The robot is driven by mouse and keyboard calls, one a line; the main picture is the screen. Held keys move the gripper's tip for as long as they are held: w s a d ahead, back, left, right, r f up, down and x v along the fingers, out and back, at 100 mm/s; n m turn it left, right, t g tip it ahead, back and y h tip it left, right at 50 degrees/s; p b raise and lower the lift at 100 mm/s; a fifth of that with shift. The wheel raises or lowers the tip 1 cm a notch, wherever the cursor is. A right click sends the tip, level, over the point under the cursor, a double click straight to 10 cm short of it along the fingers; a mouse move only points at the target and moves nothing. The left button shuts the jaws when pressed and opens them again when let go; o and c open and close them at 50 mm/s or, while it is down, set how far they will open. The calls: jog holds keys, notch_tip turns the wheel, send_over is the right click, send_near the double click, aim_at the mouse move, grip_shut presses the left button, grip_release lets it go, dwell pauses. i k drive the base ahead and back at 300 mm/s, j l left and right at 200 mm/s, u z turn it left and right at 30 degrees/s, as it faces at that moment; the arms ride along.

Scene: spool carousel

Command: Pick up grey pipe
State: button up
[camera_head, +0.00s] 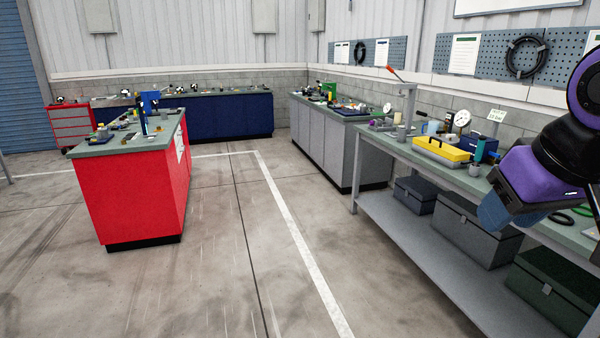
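I cannot make out the grey pipe for certain. Small grey pieces lie on the near right workbench (395,143) and on the red workbench (133,205), too small to tell apart. A small grey cylinder (475,169) stands on the right workbench, beside the yellow toolbox; I cannot tell if it is a pipe. My purple and black arm comes in at the right edge, in front of that workbench, and hides part of its top. No gripper fingers show.
A yellow toolbox (441,151) and a lever press (408,105) stand on the right workbench. Dark storage boxes (470,228) fill its lower shelf. A grey cabinet (330,140) and a blue bench (228,119) stand farther back. The middle floor (240,240) is clear.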

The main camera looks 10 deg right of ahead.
aim_at(402, 135)
jog(key=i+z, duration=0.1)
jog(key=i, duration=0.8)
jog(key=i+z, duration=0.15)
jog(key=i, duration=0.75)
jog(key=i+z, duration=0.1)
jog(key=i, duration=0.8)
jog(key=i+j, duration=0.15)
jog(key=i, duration=0.8)
jog(key=i+z, duration=0.3)
jog(key=i, duration=0.4)
jog(key=i+j+z, duration=0.15)
jog(key=i+z, duration=0.15)
jog(key=i, duration=0.4)
